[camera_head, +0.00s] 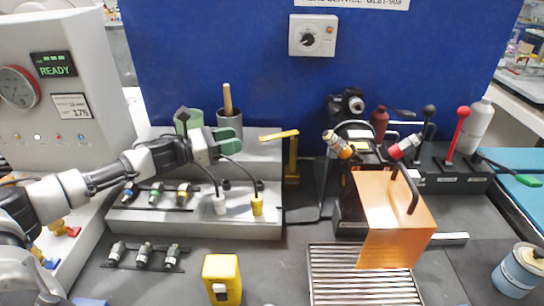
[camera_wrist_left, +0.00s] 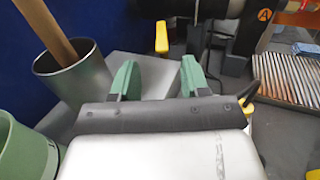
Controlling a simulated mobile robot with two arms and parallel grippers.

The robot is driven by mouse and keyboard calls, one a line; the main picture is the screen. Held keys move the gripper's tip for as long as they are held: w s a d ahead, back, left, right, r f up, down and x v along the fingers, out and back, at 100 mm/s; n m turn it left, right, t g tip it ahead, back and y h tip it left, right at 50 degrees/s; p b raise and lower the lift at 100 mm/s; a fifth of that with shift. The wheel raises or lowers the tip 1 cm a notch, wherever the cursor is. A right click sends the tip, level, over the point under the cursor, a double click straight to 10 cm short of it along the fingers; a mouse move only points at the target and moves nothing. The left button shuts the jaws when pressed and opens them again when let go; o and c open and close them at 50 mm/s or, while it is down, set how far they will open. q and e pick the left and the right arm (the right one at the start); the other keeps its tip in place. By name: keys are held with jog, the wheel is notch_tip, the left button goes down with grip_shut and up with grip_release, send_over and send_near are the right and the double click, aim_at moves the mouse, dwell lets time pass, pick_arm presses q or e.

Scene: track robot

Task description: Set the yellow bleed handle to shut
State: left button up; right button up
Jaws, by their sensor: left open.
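The yellow bleed handle (camera_head: 279,135) is a flat bar at the top of a yellow post (camera_head: 291,160), right of centre on the bench. The bar points left from the post, nearly level, tilting slightly down to the left. My left gripper (camera_head: 229,140), with green fingers, is open and empty a short way left of the handle's free end. In the left wrist view a yellow bar end (camera_wrist_left: 161,38) shows beyond and between the open fingers (camera_wrist_left: 160,68), apart from them. My right gripper is not in view.
A grey cup with a wooden stick (camera_head: 229,120) and a green cup (camera_head: 188,121) stand just behind my left gripper. An orange panel (camera_head: 395,230) and black lever stand lie to the right. Plugs and a cable (camera_head: 256,203) sit in front.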

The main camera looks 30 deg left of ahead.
aim_at(270, 137)
pick_arm(q)
jog(key=p+x, duration=0.1)
jog(key=x, duration=0.2)
jog(key=f+p+x, duration=0.1)
jog(key=x, duration=0.2)
jog(key=p+x, duration=0.1)
jog(key=x, duration=0.2)
jog(key=shift+w+d+f, duration=0.2)
jog(key=shift+w+f, duration=0.05)
jog(key=shift+w+d+f, duration=0.1)
jog(key=shift+w+d, duration=0.3)
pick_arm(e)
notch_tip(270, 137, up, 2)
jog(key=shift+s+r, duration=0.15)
pick_arm(q)
grip_shut()
